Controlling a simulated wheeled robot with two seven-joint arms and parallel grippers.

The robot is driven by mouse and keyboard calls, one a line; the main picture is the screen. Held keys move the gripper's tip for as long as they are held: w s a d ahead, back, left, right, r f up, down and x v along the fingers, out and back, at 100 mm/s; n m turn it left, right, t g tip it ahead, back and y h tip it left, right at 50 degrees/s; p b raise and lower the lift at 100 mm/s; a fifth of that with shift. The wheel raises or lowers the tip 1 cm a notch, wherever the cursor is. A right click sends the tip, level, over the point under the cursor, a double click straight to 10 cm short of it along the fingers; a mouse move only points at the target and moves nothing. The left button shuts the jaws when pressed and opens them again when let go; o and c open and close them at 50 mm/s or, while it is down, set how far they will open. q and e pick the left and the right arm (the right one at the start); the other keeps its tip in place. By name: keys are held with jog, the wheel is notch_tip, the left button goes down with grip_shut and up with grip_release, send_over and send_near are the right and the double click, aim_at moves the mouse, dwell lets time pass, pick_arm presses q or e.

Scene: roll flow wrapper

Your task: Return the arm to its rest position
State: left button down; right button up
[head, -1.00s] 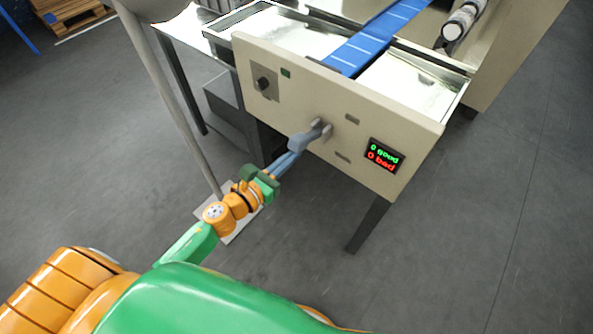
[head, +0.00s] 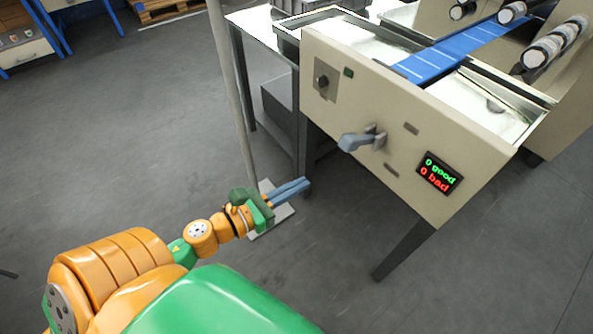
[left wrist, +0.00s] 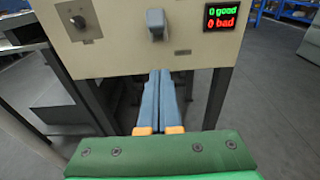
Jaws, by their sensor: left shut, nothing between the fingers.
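My left gripper (head: 306,184) is shut and empty, its two blue-grey fingers side by side. In the head view it is below and to the left of the grey lever handle (head: 358,141) on the machine's beige front panel (head: 335,95), clear of both. In the left wrist view the fingers (left wrist: 161,75) point towards the panel (left wrist: 115,55), with the lever handle (left wrist: 155,24) above their tips. My left arm is orange and green and reaches in from the lower left. My right gripper is not in view.
The panel carries a black knob (head: 322,81) and a display (head: 439,173) reading 0 good, 0 bad. A blue conveyor belt (head: 450,53) runs behind it. A thin grey post (head: 232,85) stands left of the machine legs. The floor to the left is open.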

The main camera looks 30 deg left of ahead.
pick_arm(q)
jog(key=shift+f, duration=0.1)
jog(key=s+a+f+n+g+y, duration=0.3)
jog(key=f+n, duration=0.7)
jog(key=f, duration=0.2)
jog(key=s+a+f+n+g+y, duration=0.2)
jog(key=s+f+n+g+y, duration=0.1)
jog(key=f+n, duration=0.8)
jog(key=s+d+f+n+g, duration=0.2)
jog(key=s+f+n+g, duration=0.2)
jog(key=s+f+n, duration=0.5)
jog(key=s+d+f+n+g+p, duration=0.1)
jog(key=s+d+f+n+g, duration=0.1)
jog(key=s+n+g, duration=0.3)
jog(key=s+d+f+n+p, duration=0.1)
jog(key=s+d+f+n, duration=0.15)
jog(key=s, duration=0.55)
notch_tip(320, 180, up, 16)
jog(key=p, duration=1.5)
jog(key=shift+w+a, duration=0.2)
jog(key=shift+w, duration=0.25)
jog(key=shift+f, duration=0.1)
